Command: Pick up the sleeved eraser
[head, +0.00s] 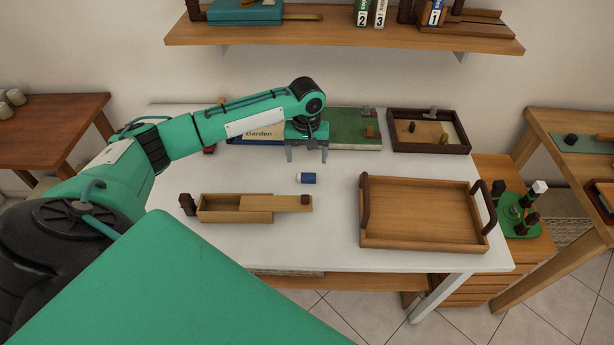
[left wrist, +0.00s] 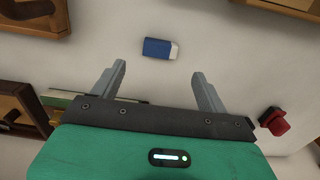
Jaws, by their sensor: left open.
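The sleeved eraser (head: 306,178) lies on the white table (head: 335,210), between the wooden pencil box and the books. It is a small white block in a blue sleeve. In the left wrist view the eraser (left wrist: 160,49) lies flat beyond the fingertips, near the line between them, its white end to the right. My left gripper (head: 307,157) is open and empty, fingers pointing down, behind the eraser in the head view. The gripper (left wrist: 160,72) is apart from the eraser. My right gripper is not in view.
A wooden box with a sliding lid (head: 236,208) lies left of the eraser. A wooden tray with dark handles (head: 420,240) stands to the right. Behind are a book labelled Garden (head: 262,136), a green board (head: 352,140) and a dark-framed tray (head: 430,150). Table around the eraser is clear.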

